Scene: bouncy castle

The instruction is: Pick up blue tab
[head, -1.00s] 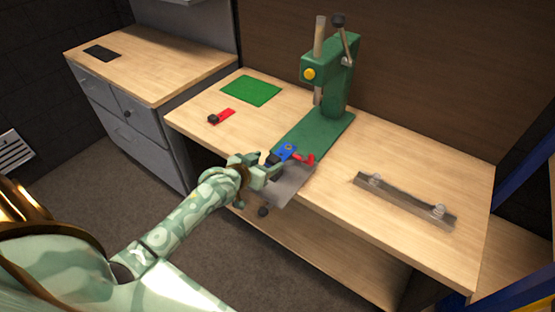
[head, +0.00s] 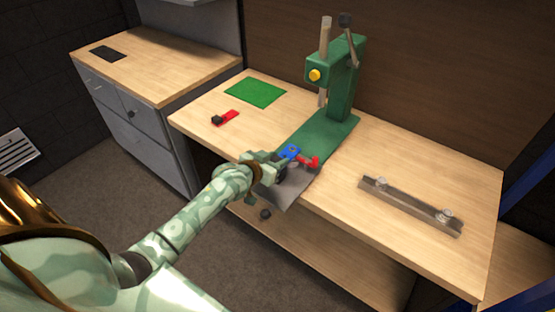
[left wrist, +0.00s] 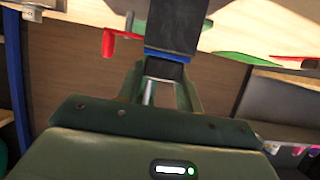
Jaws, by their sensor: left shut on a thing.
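The blue tab (head: 291,151) is at the near end of the green press base, beside a red piece (head: 310,162). My left gripper (head: 275,165) is at its near left end, over the table's front edge. The left gripper is shut on the tab's dark end, which it mostly hides in the head view. In the left wrist view a dark block stands at the jaws, with a blue strip of the tab (left wrist: 167,56) across its end. I cannot tell whether the tab is clear of the surface. My right gripper is not in view.
The green press (head: 338,80) stands behind the tab. A grey plate (head: 290,188) juts over the table's front edge. A red tab with a black end (head: 228,117) and a green mat (head: 255,92) lie left. A metal bar (head: 405,203) lies right.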

